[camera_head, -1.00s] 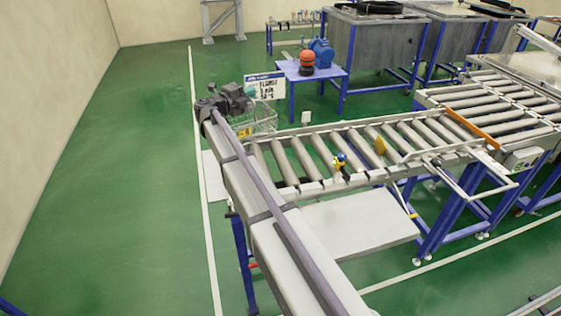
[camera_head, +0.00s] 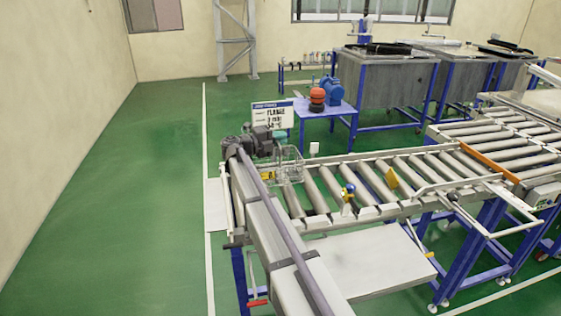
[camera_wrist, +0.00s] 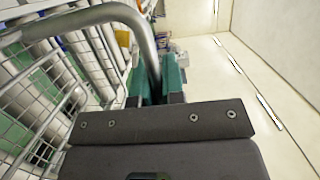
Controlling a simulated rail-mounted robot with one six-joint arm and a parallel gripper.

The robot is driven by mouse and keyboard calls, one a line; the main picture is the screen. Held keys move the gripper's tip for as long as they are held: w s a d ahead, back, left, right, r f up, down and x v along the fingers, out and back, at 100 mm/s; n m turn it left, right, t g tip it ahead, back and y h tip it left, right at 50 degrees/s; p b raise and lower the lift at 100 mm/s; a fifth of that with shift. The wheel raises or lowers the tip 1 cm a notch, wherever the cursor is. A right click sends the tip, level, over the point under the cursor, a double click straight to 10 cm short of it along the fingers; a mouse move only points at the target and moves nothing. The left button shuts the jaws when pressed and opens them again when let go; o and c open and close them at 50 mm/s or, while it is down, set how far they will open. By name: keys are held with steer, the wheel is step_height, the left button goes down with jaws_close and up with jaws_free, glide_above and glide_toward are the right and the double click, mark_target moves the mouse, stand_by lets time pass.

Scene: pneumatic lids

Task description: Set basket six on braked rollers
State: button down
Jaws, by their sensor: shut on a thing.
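A wire basket (camera_head: 289,168) with a yellow tag (camera_head: 267,175) is at the left end of the roller conveyor (camera_head: 395,205). Its number cannot be read. Its mesh fills the left of the wrist view (camera_wrist: 40,85). My gripper (camera_wrist: 158,82) is shut on the basket's metal tube handle (camera_wrist: 120,13), between teal fingers. In the head view, my dark wrist is just left of and above the basket. The basket looks upright over the leftmost rollers. I cannot tell whether its bottom touches them.
A blue and yellow fitting (camera_head: 348,192) and a yellow tab (camera_head: 391,179) are on the conveyor, right of the basket. A sign (camera_head: 272,114) and blue table (camera_head: 328,110) stand behind. Grey tanks (camera_head: 385,80) are farther back. Rollers between basket and orange bar (camera_head: 488,161) are mostly clear.

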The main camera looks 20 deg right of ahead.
step_height(320, 180, down, 4)
steer(key=b, duration=0.4)
steer(key=shift+r, duration=0.1)
steer(key=c, duration=1.2)
jaws_free()
steer(key=shift+r, duration=0.1)
steer(key=shift+r, duration=0.1)
steer(key=a, duration=1.2)
steer(key=shift+s+p, duration=0.15)
steer(key=shift+p, duration=0.15)
